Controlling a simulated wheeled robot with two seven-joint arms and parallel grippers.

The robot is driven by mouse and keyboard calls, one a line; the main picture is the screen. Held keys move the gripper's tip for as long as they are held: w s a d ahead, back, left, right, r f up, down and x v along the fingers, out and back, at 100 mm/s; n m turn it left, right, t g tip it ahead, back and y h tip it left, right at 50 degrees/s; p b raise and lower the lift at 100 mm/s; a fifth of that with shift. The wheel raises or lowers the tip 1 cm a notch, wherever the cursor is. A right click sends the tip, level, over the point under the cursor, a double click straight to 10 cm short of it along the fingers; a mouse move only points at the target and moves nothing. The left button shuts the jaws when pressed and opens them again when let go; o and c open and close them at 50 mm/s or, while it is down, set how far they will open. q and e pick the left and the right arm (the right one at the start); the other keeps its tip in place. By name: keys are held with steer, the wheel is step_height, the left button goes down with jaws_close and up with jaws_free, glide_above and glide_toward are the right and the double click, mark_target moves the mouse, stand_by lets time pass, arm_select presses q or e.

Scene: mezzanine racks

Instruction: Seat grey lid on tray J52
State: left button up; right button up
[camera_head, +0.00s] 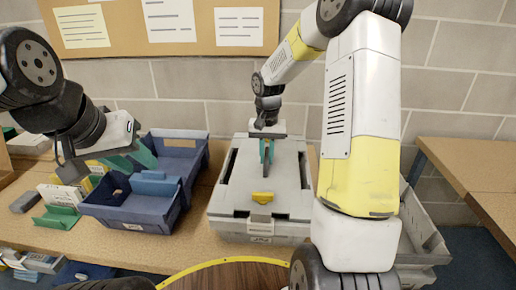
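The grey lid (236,198) lies flat over a grey tray (262,239) in the middle of the bench. The tray has a white label on its front, too small to read surely. A yellow latch piece (262,197) shows near the lid's front edge. My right gripper (267,160) points down at the lid's middle, its teal fingers close together on what seems to be a grip there; the fingers hide most of it. Whether the lid sits fully down on the rim is hard to tell. My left gripper (132,163) hangs over the blue bins at the left; its finger gap is unclear.
Blue bins (130,211) stand left of the tray, close to it. A green piece (57,217) and small boxes lie further left. A grey open bin (418,240) stands at the right, partly behind my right arm. A wooden bench (470,165) is beyond it.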

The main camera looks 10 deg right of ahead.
steer(key=shift+o, duration=0.7)
steer(key=shift+r, duration=5.55)
steer(key=s+a+r+n+t+y, duration=0.1)
steer(key=s+r+n+t, duration=0.1)
steer(key=s, duration=1)
steer(key=s+a+r+n+t+y, duration=0.1)
steer(key=s+r+t, duration=0.3)
steer(key=s, duration=0.8)
steer(key=shift+s+r+n, duration=0.15)
steer(key=shift+r+n, duration=0.25)
steer(key=shift+r, duration=0.45)
